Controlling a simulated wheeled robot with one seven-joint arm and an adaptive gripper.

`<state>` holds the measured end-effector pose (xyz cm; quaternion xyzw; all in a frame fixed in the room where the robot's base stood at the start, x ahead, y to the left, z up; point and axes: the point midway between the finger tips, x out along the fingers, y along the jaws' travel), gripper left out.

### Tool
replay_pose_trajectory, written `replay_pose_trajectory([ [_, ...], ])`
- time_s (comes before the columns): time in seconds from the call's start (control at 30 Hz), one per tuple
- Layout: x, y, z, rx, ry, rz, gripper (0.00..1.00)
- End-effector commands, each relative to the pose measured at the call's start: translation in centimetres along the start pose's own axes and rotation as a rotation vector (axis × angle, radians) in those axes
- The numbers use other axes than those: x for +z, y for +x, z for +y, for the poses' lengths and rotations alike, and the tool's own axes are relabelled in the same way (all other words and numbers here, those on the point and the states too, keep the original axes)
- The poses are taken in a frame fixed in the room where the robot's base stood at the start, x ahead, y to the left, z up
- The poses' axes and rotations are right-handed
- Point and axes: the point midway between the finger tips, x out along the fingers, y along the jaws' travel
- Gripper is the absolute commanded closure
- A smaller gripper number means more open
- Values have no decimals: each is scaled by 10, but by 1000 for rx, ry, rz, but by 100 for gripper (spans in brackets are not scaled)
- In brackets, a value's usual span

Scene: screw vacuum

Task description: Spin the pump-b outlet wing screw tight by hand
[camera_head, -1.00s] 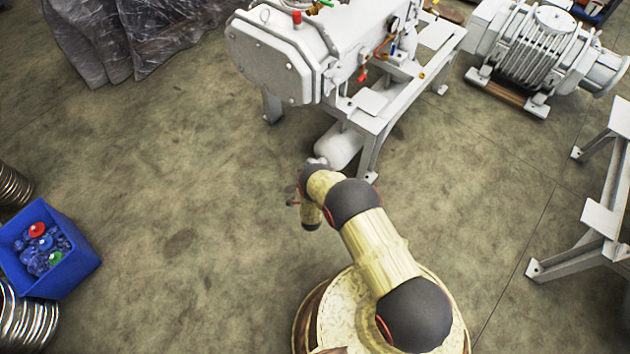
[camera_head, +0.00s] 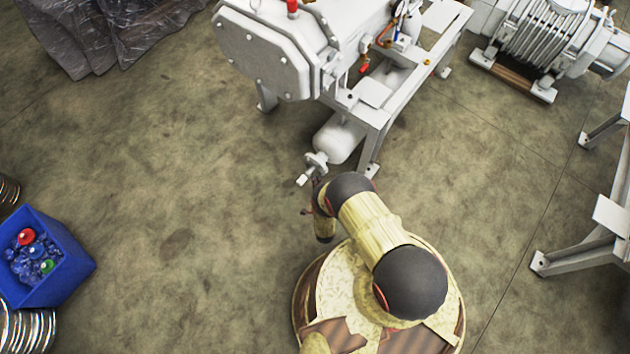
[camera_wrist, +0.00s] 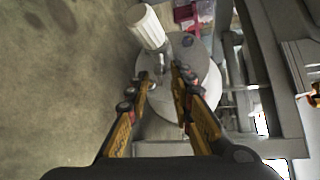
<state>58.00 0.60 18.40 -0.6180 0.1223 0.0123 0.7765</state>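The white pump (camera_head: 262,50) stands on a grey frame, with a white tank (camera_head: 340,140) low beneath its near end. A fitting (camera_head: 317,162) with a white end cap (camera_head: 303,180) sticks out from the tank. In the wrist view the ribbed white cap (camera_wrist: 147,27) is at the top, in front of the round grey tank end (camera_wrist: 205,85). My gripper (camera_wrist: 161,74) is open, its two fingers apart on the near side of the fitting's lower end. I cannot make out the wing screw's shape or any contact. In the head view my arm hides most of the gripper.
A blue bin (camera_head: 75,272) with coloured parts stands on the left, beside metal coils (camera_head: 25,330). Wrapped goods (camera_head: 95,35) are at the upper left.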

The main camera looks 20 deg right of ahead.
Motion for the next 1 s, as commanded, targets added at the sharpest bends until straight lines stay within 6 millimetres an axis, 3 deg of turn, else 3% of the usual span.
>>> replay_pose_trajectory([
  [0.2, 0, 20, 1, 1, 0, 0, 77],
  [0.5, 0, 22, 0, 1, 0, 0, 77],
  [0.9, 0, 22, 1, 2, -1, 0, 99],
  [1.0, 0, 22, 1, 3, -1, 0, 100],
])
